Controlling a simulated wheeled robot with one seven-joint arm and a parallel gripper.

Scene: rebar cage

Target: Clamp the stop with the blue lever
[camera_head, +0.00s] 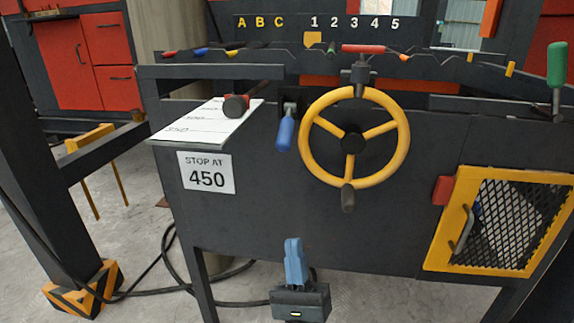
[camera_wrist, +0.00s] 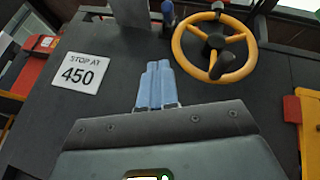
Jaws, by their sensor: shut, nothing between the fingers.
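The blue lever (camera_head: 285,133) hangs down, slightly tilted, from a grey pivot on the dark bench front, left of the yellow handwheel. It shows at the top of the wrist view (camera_wrist: 168,12). The stop seems to be the dark rod with a red-and-black knob (camera_head: 236,107) lying over the white scale plate (camera_head: 190,128); its full shape is unclear. My gripper (camera_head: 293,243), with light blue fingers, is below the lever and apart from it, in front of the bench's lower edge. Its fingers (camera_wrist: 158,66) are together and empty.
A yellow handwheel (camera_head: 316,171) stands out right of the lever. A sign reading STOP AT 450 (camera_head: 207,174) is below the scale. A yellow-framed mesh door (camera_head: 455,222) is at right, and a green-handled lever (camera_head: 557,65) above it. The bench front around my gripper is clear.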

